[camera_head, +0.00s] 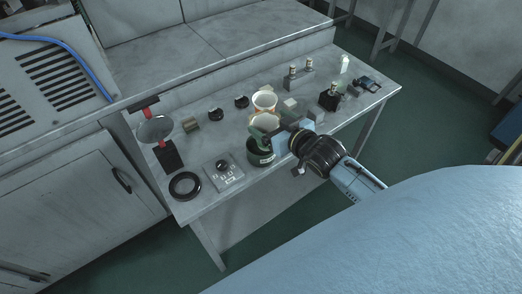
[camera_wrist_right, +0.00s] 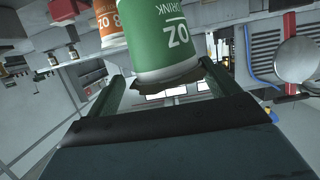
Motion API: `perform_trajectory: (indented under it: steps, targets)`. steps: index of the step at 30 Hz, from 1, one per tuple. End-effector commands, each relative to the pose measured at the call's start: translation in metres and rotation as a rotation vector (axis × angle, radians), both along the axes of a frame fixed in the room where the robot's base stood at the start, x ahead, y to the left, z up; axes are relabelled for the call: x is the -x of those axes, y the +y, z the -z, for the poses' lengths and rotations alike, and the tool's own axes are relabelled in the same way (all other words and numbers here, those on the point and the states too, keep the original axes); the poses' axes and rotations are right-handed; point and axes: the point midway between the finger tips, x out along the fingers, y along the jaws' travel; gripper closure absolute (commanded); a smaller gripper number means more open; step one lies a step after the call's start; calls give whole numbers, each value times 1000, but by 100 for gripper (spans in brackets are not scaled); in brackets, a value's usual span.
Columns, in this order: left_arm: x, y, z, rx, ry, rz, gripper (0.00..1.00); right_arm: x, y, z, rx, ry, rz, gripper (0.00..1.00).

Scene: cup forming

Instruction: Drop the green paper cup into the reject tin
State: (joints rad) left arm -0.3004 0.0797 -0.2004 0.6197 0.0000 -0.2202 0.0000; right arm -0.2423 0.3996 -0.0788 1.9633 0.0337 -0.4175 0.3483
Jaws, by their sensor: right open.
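The green paper cup (camera_wrist_right: 168,38), with white lettering, fills the top middle of the right wrist view, between or just beyond my right fingertips. My right gripper (camera_wrist_right: 165,85) is open, and contact with the cup is unclear. In the head view my right gripper (camera_head: 272,137) is low over the bench's front part. A dark green round container (camera_head: 260,155) with a pale marking stands below it. It looks like the reject tin, but I cannot be sure. The green cup is not clearly distinguishable in the head view. My left gripper is out of view.
Pale cups with orange marks (camera_head: 264,101) stand just behind the gripper; an orange one (camera_wrist_right: 109,22) shows in the wrist view. A black ring (camera_head: 185,186) and a small control plate (camera_head: 224,174) lie left. Small fixtures (camera_head: 330,98) stand right. The bench's front edge is close.

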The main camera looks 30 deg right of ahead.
Motion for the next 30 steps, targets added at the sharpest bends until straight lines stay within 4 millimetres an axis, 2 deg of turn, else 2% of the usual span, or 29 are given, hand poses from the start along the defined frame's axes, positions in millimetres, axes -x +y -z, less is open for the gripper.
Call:
perform_trajectory:
  steps: [1,9,15,21,30]
  targets:
    - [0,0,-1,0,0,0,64,11,-1,-2,1,3,0,13]
    - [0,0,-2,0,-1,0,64,63,-5,-19,0,3,0,13]
    - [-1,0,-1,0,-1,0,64,91,-7,-27,0,2,0,13]
    - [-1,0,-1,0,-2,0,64,103,-8,-32,0,0,0,13]
    - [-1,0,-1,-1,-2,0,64,104,-8,-33,0,-1,0,13]
